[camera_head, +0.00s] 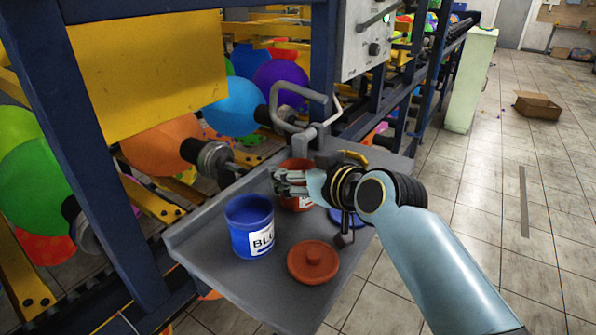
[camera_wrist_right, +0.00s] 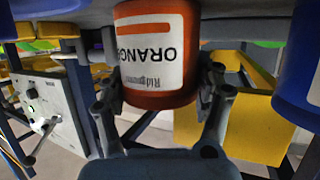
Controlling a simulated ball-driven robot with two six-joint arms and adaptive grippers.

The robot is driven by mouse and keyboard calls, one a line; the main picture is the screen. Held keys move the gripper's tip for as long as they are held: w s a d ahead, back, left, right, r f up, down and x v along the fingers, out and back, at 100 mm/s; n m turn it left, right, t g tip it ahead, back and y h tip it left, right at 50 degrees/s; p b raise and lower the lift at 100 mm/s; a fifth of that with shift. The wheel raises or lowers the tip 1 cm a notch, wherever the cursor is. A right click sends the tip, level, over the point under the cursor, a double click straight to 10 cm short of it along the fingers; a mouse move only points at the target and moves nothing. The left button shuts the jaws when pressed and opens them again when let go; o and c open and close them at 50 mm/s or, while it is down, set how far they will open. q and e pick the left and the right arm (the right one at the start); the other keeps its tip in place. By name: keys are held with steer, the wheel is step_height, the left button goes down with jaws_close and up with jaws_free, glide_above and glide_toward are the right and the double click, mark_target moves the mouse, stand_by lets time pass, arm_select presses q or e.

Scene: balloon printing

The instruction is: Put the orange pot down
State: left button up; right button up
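The orange pot (camera_head: 299,199) stands at the back of the grey shelf, partly hidden behind my right gripper (camera_head: 290,182). In the right wrist view, which is upside down, the pot (camera_wrist_right: 157,55) shows its white ORANGE label. The right gripper (camera_wrist_right: 160,90) has one finger on each side of the pot, close against its wall, and looks closed around it. Whether the pot's base touches the shelf is hidden. The orange lid (camera_head: 313,262) lies on the shelf at the front right, apart from the pot. My left gripper is not in view.
An open blue pot (camera_head: 249,226) stands on the shelf (camera_head: 222,272) left of the orange pot. A blue lid (camera_head: 345,215) lies partly under my right arm. A grey bent handle (camera_head: 300,108) rises behind. Balloons and blue frame posts crowd the left.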

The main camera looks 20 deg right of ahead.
steer(key=o, duration=0.5)
steer(key=shift+r, duration=0.15)
steer(key=v, duration=1.2)
